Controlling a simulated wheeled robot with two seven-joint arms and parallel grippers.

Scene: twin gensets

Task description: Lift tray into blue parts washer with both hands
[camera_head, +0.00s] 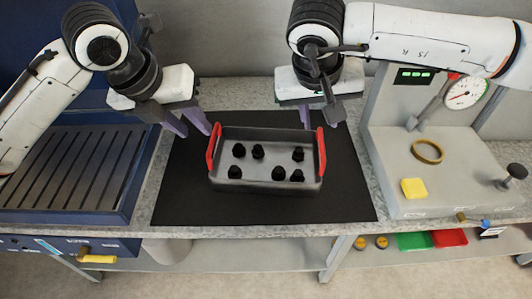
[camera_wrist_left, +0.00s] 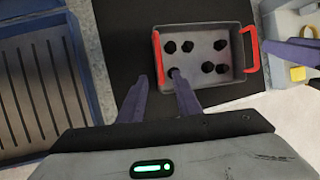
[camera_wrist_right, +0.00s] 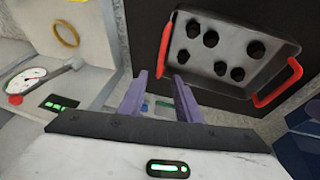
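A grey tray (camera_head: 265,186) with a red handle at each end sits on a black mat (camera_head: 190,205). Several black knob-like parts stand in it. The blue parts washer (camera_head: 75,175) with a slatted grey floor is at the left; it also shows in the left wrist view (camera_wrist_left: 35,85). My left gripper (camera_head: 196,128) is open and empty, above and behind the tray's left handle (camera_head: 214,147). My right gripper (camera_head: 318,115) is open and empty, behind the right handle (camera_head: 321,150). In the right wrist view the right gripper's fingers (camera_wrist_right: 158,95) are spread near one handle, apart from it.
A grey press-like stand (camera_head: 440,165) with a round gauge (camera_head: 464,92), a brass ring (camera_head: 428,152) and a yellow block (camera_head: 413,188) is at the right. Green (camera_head: 414,241) and red (camera_head: 450,238) bins sit on the shelf below. The mat in front of the tray is clear.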

